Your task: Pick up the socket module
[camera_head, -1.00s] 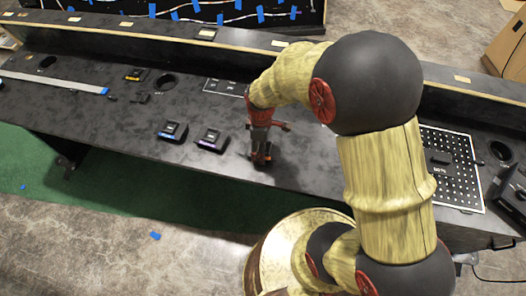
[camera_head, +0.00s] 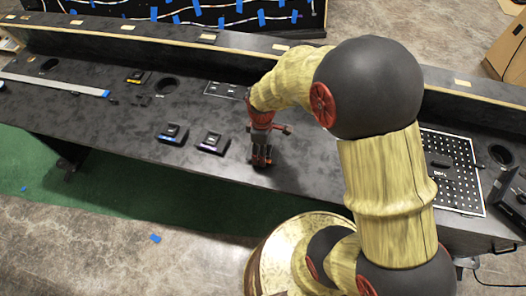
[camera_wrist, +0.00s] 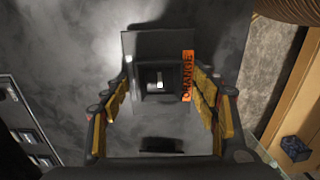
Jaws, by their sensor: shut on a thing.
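The socket module (camera_wrist: 160,60) is a black block with a square recess, a small bright spot in it and an orange strip reading ORANGE on its right side. In the wrist view it lies between the yellow-padded fingers of my gripper (camera_wrist: 165,98), which is shut on it. In the head view my gripper (camera_head: 262,161) points down at the front part of the dark console (camera_head: 110,120). The module is hard to make out there. I cannot tell whether it touches the console top.
Two black modules, one blue-labelled (camera_head: 173,133) and one purple-labelled (camera_head: 213,142), sit left of my gripper. A perforated panel (camera_head: 455,180) is at right. The console's front edge is close.

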